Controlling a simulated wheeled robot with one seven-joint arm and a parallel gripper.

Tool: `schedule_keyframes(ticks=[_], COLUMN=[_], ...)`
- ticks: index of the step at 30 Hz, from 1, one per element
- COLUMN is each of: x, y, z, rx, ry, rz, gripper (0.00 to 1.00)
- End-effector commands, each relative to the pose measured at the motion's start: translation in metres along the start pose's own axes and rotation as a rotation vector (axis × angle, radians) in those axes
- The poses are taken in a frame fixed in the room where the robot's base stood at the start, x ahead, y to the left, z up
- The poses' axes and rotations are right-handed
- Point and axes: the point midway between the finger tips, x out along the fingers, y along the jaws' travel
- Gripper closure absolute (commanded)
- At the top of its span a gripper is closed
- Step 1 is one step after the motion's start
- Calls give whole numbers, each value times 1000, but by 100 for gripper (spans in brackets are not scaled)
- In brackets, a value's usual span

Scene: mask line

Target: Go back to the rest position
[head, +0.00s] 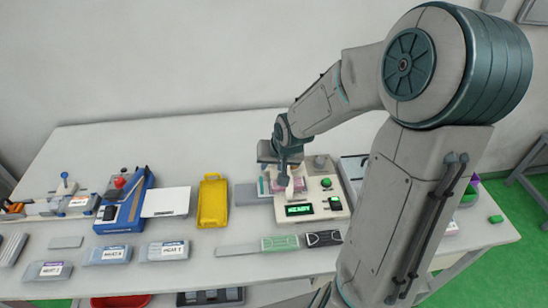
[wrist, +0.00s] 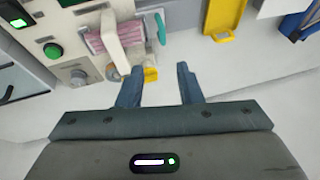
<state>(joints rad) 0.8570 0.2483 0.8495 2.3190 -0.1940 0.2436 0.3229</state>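My gripper (head: 283,176) is over the back part of the white machine (head: 326,190), whose green display reads READY. A pink, pleated item (wrist: 108,40) sits in the machine under a pale arm, just beyond the fingers. A small yellow tab (wrist: 151,74) shows beside the left finger. In the head view my gripper partly hides the machine's back.
A yellow tray (head: 213,203) lies left of the machine. A blue device with a red knob (head: 120,183) and a white panel (head: 166,202) are farther left. Several labelled packs line the front, with green and black packs (head: 280,243) before the machine. The back left of the table is clear.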

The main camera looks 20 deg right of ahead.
Motion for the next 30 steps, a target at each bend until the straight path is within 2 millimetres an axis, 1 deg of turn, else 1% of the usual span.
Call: schedule_keyframes(ticks=[1, 5, 22, 26, 29, 30], x=[-5, -9, -10, -14, -25, -31], y=[0, 0, 0, 2, 5, 6], z=[-1, 0, 1, 8, 19, 24], rx=[1, 0, -4, -34, -74, -93], ry=[1, 1, -1, -14, -34, -40], rz=[2, 1, 5, 44, 103, 129], gripper=[67, 67, 67, 67, 67, 67])
